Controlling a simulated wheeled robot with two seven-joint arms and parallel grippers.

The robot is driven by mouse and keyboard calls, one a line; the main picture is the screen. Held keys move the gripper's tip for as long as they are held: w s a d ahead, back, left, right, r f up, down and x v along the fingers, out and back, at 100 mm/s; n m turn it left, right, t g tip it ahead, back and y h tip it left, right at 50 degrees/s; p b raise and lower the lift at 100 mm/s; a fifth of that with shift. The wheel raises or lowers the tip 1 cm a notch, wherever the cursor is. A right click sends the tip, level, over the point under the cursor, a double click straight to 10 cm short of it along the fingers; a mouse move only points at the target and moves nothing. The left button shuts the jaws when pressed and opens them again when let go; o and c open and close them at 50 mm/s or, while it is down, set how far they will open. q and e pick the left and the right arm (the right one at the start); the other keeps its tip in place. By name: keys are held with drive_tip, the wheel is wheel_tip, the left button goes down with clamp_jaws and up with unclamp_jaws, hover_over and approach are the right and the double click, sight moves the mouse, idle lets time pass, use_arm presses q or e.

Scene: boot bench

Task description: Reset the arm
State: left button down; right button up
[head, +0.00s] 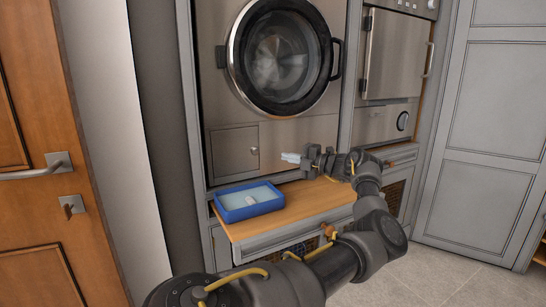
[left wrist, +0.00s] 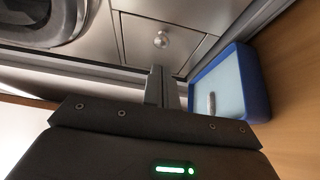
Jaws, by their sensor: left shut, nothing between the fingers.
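My left arm (head: 370,205) reaches in over the wooden bench top from the bottom of the head view and bends back toward the left. Its gripper (head: 291,158) is shut and empty, with pale fingertips pointing left. It hangs above the bench, in front of the lower part of the washing machine. In the left wrist view the closed fingers (left wrist: 160,86) show in front of the dark gripper body. My right gripper is in neither view.
A blue tray (head: 247,214) with a pale inside and a small light object (head: 249,199) sits on the bench (head: 305,205), left of the gripper. The tray also shows in the left wrist view (left wrist: 263,95). The washing machine (head: 226,100) stands behind; a wooden door (head: 40,225) is at left.

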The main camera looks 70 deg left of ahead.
use_arm(q)
drive_tip(key=v, duration=0.3)
drive_tip(key=shift+w+a, duration=0.15)
drive_tip(key=shift+w, duration=0.2)
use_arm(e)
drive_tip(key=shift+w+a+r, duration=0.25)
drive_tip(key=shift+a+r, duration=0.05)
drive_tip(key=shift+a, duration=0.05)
